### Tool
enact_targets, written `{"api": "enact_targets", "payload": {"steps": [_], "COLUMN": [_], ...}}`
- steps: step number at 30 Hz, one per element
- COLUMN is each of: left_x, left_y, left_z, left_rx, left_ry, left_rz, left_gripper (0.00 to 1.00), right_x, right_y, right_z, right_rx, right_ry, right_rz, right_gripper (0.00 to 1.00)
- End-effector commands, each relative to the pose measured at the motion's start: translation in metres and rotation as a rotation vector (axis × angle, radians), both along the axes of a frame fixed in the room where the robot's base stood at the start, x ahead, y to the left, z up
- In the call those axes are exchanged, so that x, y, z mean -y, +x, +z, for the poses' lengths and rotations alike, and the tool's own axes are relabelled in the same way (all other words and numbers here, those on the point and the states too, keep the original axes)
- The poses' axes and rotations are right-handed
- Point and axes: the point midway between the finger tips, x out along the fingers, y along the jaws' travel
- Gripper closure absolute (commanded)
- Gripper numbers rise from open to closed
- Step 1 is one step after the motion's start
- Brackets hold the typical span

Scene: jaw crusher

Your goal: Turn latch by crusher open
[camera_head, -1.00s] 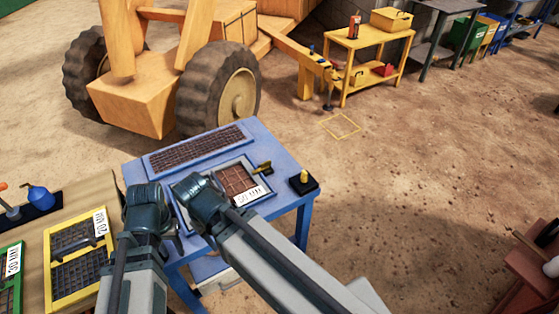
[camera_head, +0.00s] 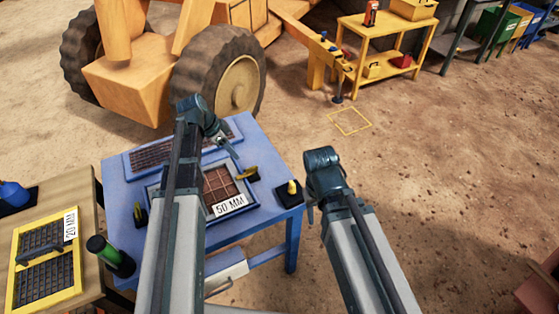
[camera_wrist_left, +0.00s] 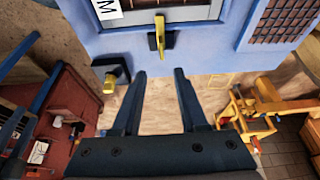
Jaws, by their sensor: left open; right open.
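A yellow latch on a black base (camera_head: 248,174) sits at the right side of the framed 50 MM screen (camera_head: 216,187) on the blue table. It also shows in the left wrist view (camera_wrist_left: 160,38), just beyond my fingertips. A second yellow-and-black latch (camera_head: 140,213) is at the screen's left side. A black block with a yellow knob (camera_head: 289,192) stands near the table's right corner. My left gripper (camera_head: 224,145) is open and empty above the table near the right latch; its fingers (camera_wrist_left: 160,74) are apart. My right gripper (camera_head: 311,208) is open beside the table's right edge.
A dark grid panel (camera_head: 180,148) lies at the back of the blue table (camera_head: 262,222). A green-topped cylinder (camera_head: 105,250) stands at its front left. The yellow 20 MM screen (camera_head: 42,262) is on the wooden table. Open dirt lies to the right; a yellow cart (camera_head: 385,52) stands behind.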

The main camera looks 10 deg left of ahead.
Motion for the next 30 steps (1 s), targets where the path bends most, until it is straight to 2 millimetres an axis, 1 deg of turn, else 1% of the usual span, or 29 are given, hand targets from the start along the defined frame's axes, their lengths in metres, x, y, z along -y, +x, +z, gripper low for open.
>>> {"api": "enact_targets", "payload": {"steps": [2,8,14,20,30], "left_x": [-0.004,-0.004,0.0,0.006,0.023], "left_y": [0.002,0.002,0.004,0.009,0.02], "left_z": [0.0,-0.001,-0.013,-0.035,-0.084], "left_rx": [0.008,0.009,0.009,0.01,0.008], "left_ry": [-0.001,-0.001,-0.001,-0.001,-0.001], "left_rz": [-0.004,-0.007,-0.007,-0.008,-0.007], "left_gripper": [0.57,0.57,0.57,0.57,0.57], "right_x": [0.0,0.0,0.0,0.0,0.0], "right_y": [0.0,0.0,0.0,0.0,0.0], "right_z": [0.0,-0.002,-0.013,-0.036,-0.084], "right_rx": [0.0,0.0,0.0,0.0,0.0], "right_ry": [0.0,0.0,0.0,0.0,0.0], "right_rz": [0.0,0.0,0.0,0.0,0.0], "right_gripper": [0.5,0.5,0.5,0.5,0.5]}}
